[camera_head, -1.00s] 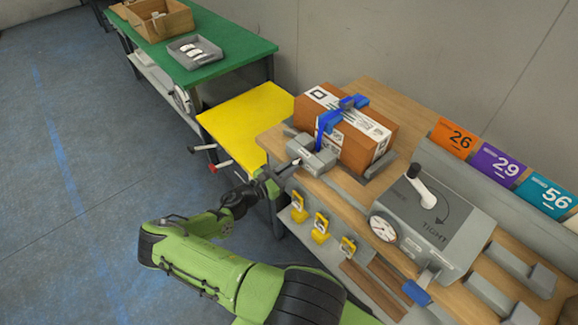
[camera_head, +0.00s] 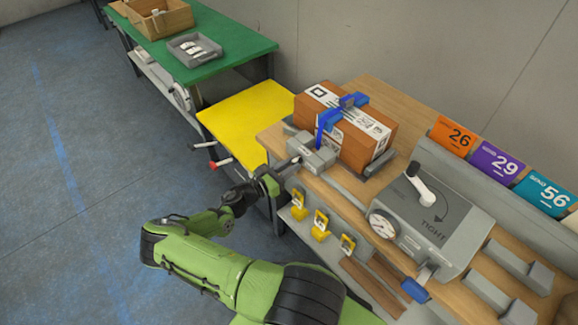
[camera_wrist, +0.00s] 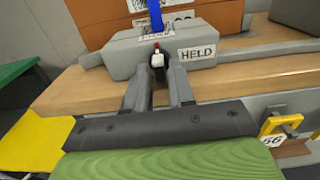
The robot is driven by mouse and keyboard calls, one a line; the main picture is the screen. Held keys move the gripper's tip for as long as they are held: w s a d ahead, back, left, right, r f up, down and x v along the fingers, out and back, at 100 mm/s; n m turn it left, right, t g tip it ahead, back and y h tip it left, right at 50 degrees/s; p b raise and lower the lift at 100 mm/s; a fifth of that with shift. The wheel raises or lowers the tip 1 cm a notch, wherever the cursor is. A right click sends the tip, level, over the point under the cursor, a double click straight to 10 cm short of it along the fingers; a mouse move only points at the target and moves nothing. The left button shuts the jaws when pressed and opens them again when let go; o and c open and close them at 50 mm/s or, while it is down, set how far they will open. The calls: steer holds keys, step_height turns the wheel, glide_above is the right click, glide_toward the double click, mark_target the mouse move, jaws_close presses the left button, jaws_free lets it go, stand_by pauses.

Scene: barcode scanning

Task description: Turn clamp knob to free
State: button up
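The clamp is a grey block (camera_head: 313,154) with a blue arm (camera_head: 328,120) reaching over a brown box (camera_head: 366,143). The block also shows in the wrist view (camera_wrist: 112,52), with a white "HELD" label (camera_wrist: 196,53). The clamp knob (camera_wrist: 158,60), dark with white and red parts, is on the block's near face. My gripper (camera_wrist: 160,82) is in front of the block. Its two grey fingers stand close together, one on each side of the knob, and look shut on it. The contact itself is partly hidden. In the head view my gripper (camera_head: 286,167) is at the bench edge.
A grey machine (camera_head: 440,215) with a white crank and "TIGHT" marking stands to the right. Yellow tags (camera_head: 320,226) hang on the bench front. A yellow panel (camera_head: 250,115) and a green table (camera_head: 215,45) are at left. Open floor lies left of my arm.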

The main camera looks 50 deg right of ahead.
steer(key=v, duration=1.5)
steer(key=shift+a, duration=0.4)
steer(key=shift+r, duration=0.15)
